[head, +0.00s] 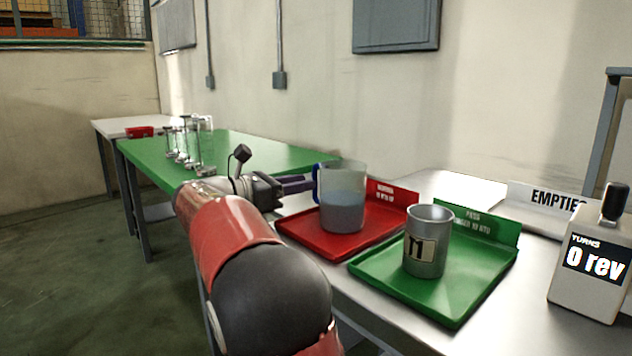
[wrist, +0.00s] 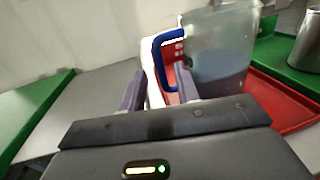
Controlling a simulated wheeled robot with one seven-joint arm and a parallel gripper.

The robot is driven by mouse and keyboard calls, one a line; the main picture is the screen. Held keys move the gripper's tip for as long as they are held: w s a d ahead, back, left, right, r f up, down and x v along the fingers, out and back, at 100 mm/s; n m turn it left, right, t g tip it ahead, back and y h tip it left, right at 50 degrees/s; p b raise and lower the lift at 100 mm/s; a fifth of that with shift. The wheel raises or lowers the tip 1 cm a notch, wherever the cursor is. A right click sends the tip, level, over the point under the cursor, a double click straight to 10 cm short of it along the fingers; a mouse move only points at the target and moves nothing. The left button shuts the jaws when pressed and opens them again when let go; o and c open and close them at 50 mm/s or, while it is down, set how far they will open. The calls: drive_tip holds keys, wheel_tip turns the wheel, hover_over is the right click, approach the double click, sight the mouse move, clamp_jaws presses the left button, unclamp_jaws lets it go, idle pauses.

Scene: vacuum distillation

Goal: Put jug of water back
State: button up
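The jug of water (head: 342,206) is clear with bluish water and a blue handle on its left side. It stands upright on the red tray (head: 292,232). My gripper (head: 304,185) reaches toward the handle from the left. In the wrist view, the two fingers of my gripper (wrist: 160,90) are apart, with the jug's blue handle (wrist: 158,62) showing between and beyond them. I cannot tell whether a finger touches the handle. The jug's body (wrist: 222,55) is just right of the right finger.
A metal cup (head: 428,240) marked 11 stands on the green tray (head: 455,305) right of the jug. A turns counter (head: 590,270) reading 0 rev and an EMPTIES sign (head: 545,205) are further right. Glassware (head: 185,145) stands on the green table (head: 255,153) behind.

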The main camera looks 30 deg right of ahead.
drive_tip(key=a, duration=0.6)
drive_tip(key=shift+w+a, duration=0.2)
drive_tip(key=shift+w, duration=0.05)
